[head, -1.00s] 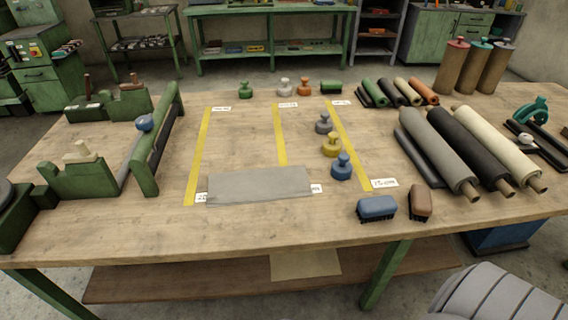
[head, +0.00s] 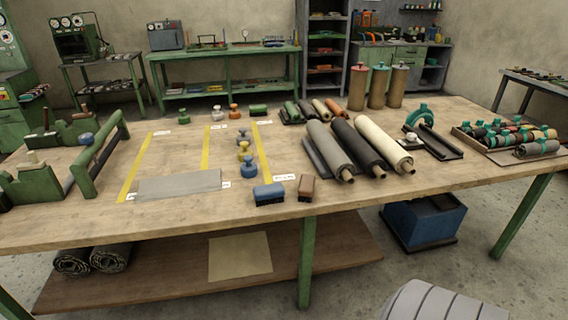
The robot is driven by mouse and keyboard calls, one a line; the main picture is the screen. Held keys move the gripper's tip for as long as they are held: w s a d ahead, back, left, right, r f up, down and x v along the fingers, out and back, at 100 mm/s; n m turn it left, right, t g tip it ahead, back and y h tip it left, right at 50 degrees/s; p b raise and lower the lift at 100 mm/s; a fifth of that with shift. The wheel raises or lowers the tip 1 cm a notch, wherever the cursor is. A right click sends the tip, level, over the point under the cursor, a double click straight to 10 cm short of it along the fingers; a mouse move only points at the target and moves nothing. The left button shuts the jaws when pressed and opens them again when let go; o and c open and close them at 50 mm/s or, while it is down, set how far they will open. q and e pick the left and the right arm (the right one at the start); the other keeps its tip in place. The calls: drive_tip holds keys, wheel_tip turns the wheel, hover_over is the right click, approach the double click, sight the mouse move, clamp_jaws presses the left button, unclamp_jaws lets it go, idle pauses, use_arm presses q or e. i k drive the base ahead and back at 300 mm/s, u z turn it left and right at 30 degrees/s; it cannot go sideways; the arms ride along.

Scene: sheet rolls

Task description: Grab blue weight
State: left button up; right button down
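The blue weight (head: 249,168) stands upright on the wooden table (head: 400,195), beside the right yellow tape line. It is the nearest of a short row, with a yellow weight (head: 244,151) and a grey weight (head: 243,136) behind it. Neither of my grippers shows in the head view. A ribbed grey shape at the bottom right edge may be part of my own body.
A blue brush (head: 269,193) and a brown brush (head: 306,187) lie just in front of the blue weight. A grey sheet (head: 180,185) lies to its left. Large rolls (head: 365,149) lie to its right. The table's front strip is clear.

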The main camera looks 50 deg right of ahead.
sight(249, 165)
drive_tip(key=k, duration=0.5)
drive_tip(key=z, duration=1.95)
drive_tip(key=i, duration=0.25)
drive_tip(key=u, duration=0.05)
